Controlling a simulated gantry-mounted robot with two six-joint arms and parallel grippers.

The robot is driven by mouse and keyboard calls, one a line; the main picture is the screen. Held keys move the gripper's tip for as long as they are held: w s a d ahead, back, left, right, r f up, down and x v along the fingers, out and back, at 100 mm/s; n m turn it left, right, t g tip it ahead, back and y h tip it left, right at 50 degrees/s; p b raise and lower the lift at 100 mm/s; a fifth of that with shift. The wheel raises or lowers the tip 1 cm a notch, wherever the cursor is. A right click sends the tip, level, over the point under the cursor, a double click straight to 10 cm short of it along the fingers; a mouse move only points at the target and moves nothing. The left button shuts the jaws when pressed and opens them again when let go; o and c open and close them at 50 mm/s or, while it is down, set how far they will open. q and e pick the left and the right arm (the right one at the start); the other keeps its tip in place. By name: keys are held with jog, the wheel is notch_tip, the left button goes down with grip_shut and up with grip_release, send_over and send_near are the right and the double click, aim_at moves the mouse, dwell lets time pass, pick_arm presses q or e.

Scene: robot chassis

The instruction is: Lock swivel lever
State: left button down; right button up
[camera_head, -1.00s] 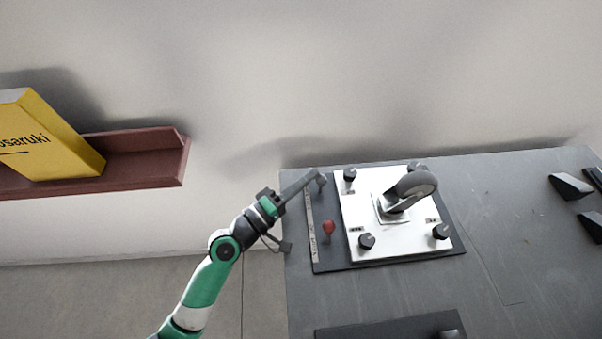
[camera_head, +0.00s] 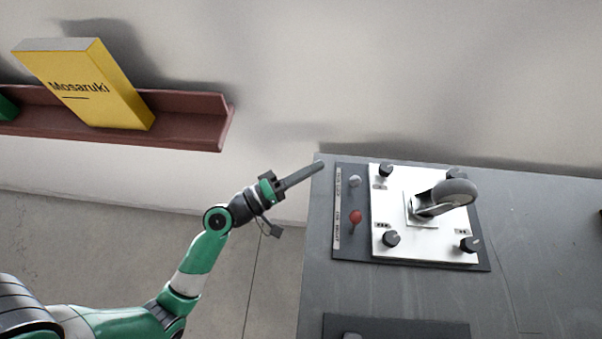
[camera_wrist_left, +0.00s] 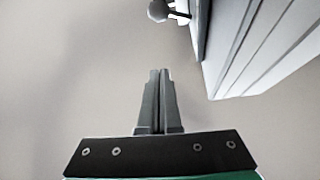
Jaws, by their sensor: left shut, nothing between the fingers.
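On the machine's top, a panel (camera_head: 346,245) carries a grey-knobbed lever (camera_head: 355,181) at the back and a red-knobbed lever (camera_head: 355,217) nearer the front. Their labels are too small to read. A caster wheel (camera_head: 446,196) stands tilted on the white plate (camera_head: 400,226) beside them. My left gripper (camera_head: 321,164) is shut and empty, with its tips left of and slightly behind the grey lever, apart from it. In the left wrist view the closed fingers (camera_wrist_left: 158,73) point toward plain wall, and a grey round knob (camera_wrist_left: 158,11) shows at the top. My right gripper is not in view.
Black knobs such as the front-left one (camera_head: 391,238) clamp the plate's corners.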

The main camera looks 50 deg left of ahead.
pick_arm(q)
jog(key=shift+s+a+f, duration=0.3)
jog(key=shift+s+f, duration=0.05)
jog(key=shift+s, duration=0.25)
jog(key=shift+s+a+f, duration=0.25)
jog(key=shift+s+f, duration=0.05)
jog(key=shift+s, duration=0.3)
